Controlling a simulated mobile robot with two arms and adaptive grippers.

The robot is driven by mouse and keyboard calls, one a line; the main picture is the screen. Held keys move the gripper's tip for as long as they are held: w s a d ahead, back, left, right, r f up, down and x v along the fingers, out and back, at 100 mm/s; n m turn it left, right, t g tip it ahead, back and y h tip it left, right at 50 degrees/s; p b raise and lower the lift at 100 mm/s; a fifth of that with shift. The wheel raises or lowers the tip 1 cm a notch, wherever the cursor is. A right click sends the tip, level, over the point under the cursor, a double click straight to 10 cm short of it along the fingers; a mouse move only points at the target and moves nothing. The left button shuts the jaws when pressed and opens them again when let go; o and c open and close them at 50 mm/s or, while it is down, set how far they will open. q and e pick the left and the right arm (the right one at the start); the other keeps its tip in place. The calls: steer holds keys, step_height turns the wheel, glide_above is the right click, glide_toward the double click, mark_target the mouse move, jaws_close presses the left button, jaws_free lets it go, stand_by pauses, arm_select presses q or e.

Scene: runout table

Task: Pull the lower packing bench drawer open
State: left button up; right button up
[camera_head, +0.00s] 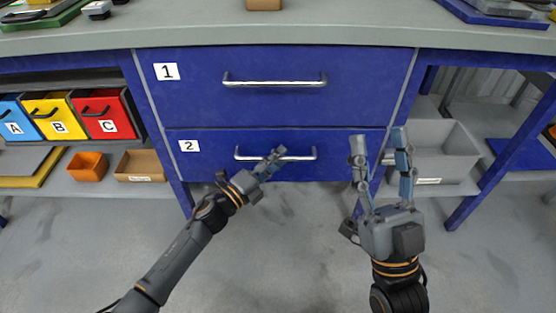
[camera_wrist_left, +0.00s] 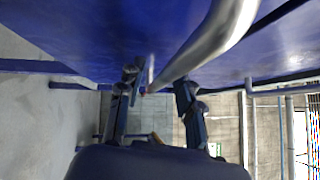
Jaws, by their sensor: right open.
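The lower drawer (camera_head: 340,141), marked 2, has a blue front that looks flush with the bench. Its silver bar handle (camera_head: 300,157) runs across the front. My left gripper (camera_head: 275,160) is at the middle of this handle. In the left wrist view the handle (camera_wrist_left: 205,45) reaches in between the fingertips of the left gripper (camera_wrist_left: 158,82), which stand apart; I cannot tell whether either finger touches it.
The upper drawer (camera_head: 290,105), marked 1, is shut above. Blue, yellow and red bins (camera_head: 103,112), an orange box (camera_head: 88,166) and a cardboard tray (camera_head: 139,165) are on the left shelf. A grey crate (camera_head: 455,150) is at right. The floor in front is clear.

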arm_select(q)
steer(key=shift+w+d, duration=0.15)
steer(key=shift+d, duration=0.05)
jaws_close()
stand_by(0.3)
